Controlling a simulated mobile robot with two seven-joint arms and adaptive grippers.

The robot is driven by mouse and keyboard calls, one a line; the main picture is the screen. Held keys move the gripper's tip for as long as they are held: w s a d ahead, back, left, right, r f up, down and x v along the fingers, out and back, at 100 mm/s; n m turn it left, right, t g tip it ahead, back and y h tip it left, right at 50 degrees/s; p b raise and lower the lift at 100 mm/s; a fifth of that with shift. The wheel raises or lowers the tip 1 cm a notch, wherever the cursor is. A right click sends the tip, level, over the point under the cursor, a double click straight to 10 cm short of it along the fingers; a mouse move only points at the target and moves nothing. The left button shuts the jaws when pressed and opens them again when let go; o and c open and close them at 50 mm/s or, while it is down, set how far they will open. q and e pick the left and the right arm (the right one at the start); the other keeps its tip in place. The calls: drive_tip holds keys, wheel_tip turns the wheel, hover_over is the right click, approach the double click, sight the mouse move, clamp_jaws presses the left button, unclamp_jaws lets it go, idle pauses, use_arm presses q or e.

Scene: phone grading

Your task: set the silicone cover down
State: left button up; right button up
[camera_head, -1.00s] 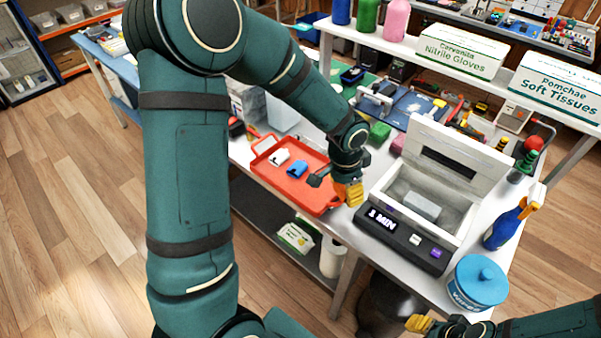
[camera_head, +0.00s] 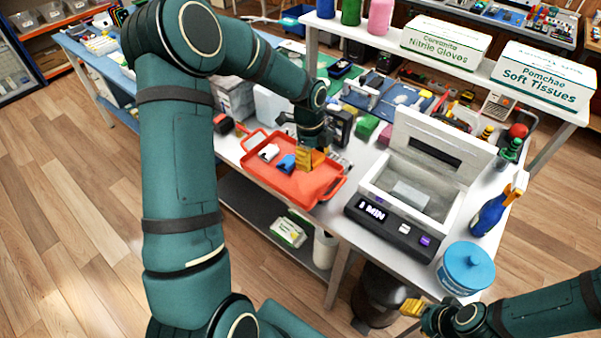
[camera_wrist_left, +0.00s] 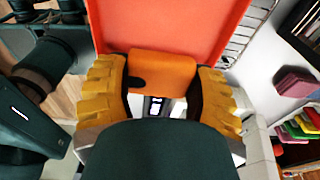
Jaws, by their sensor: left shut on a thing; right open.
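My left gripper (camera_head: 310,157) has yellow fingers and is over the red tray (camera_head: 305,192). In the left wrist view, the gripper (camera_wrist_left: 162,88) is shut on the orange silicone cover (camera_wrist_left: 163,75), which has a dark cutout near one corner and sits between the two fingers. In the head view the cover (camera_head: 319,158) shows only as a small orange patch beside the fingers. I cannot tell whether it touches the tray floor. A white cover (camera_head: 268,152) and a blue cover (camera_head: 286,163) lie in the tray, left of the gripper. My right gripper (camera_head: 411,308) is open and empty, low in front of the table.
A grey box with an open lid and a "1 MIN" display (camera_head: 373,211) stands right of the tray. A blue tub (camera_head: 466,270) and a blue spray bottle (camera_head: 490,214) stand further right. The tray's front right part is bare.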

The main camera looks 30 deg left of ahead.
sight(313, 183)
use_arm(q)
wheel_tip(313, 183, down, 8)
drive_tip(key=shift+f+b, duration=0.25)
drive_tip(key=shift+b, duration=0.35)
drive_tip(key=shift+f, duration=0.1)
drive_tip(key=o, duration=1)
drive_tip(key=shift+r, duration=0.45)
drive_tip(key=r, duration=0.3)
drive_tip(key=a+r+p, duration=0.1)
drive_tip(key=r, duration=0.3)
drive_tip(key=r+p, duration=0.1)
drive_tip(key=r, duration=0.3)
drive_tip(key=shift+a+r, duration=0.15)
drive_tip(key=shift+a, duration=0.05)
